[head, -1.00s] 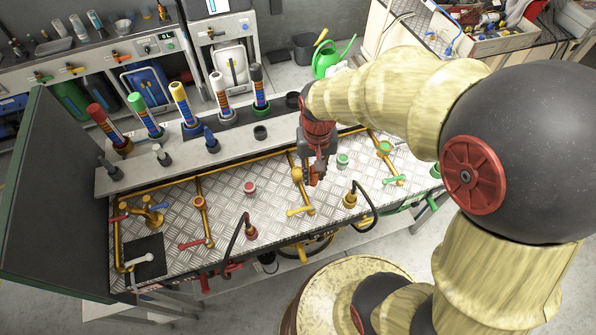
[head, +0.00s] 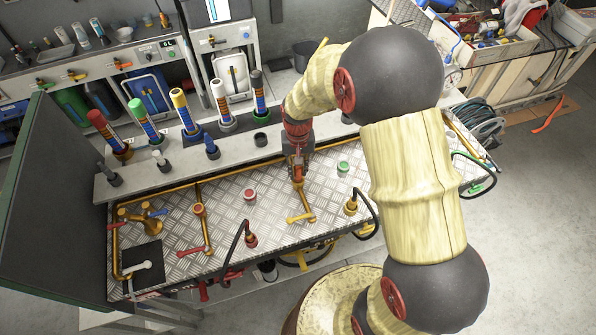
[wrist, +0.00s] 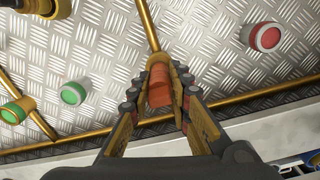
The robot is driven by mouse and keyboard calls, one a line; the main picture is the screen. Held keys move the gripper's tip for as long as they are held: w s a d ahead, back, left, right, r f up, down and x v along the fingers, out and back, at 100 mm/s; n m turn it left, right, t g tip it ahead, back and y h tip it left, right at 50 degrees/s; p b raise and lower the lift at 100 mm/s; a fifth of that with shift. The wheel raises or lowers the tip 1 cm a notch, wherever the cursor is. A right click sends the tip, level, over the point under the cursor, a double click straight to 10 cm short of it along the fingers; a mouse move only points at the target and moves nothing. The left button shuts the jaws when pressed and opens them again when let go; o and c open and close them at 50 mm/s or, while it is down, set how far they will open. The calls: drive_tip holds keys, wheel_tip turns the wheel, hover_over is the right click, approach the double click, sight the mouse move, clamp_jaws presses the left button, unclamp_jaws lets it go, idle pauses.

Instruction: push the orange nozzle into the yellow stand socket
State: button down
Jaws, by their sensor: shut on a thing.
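My gripper (head: 298,176) is over the middle of the patterned metal bench, pointing down. In the wrist view its fingers (wrist: 160,80) are closed on the sides of the orange nozzle (wrist: 159,88), a short orange-red cylinder. The nozzle stands in line with the middle brass pipe (wrist: 147,22), which runs up to the fingertips.
A red-topped cap (head: 249,194) and a green-topped cap (head: 343,168) stand on either side. A yellow lever (head: 298,218) lies in front. Upright coloured tubes line the back shelf (head: 235,145). A black hose curves by a brass fitting (head: 350,207).

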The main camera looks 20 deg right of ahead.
drive_tip(key=shift+f, duration=0.65)
drive_tip(key=shift+f, duration=0.1)
drive_tip(key=c, duration=1.6)
unclamp_jaws()
drive_tip(key=shift+c, duration=0.2)
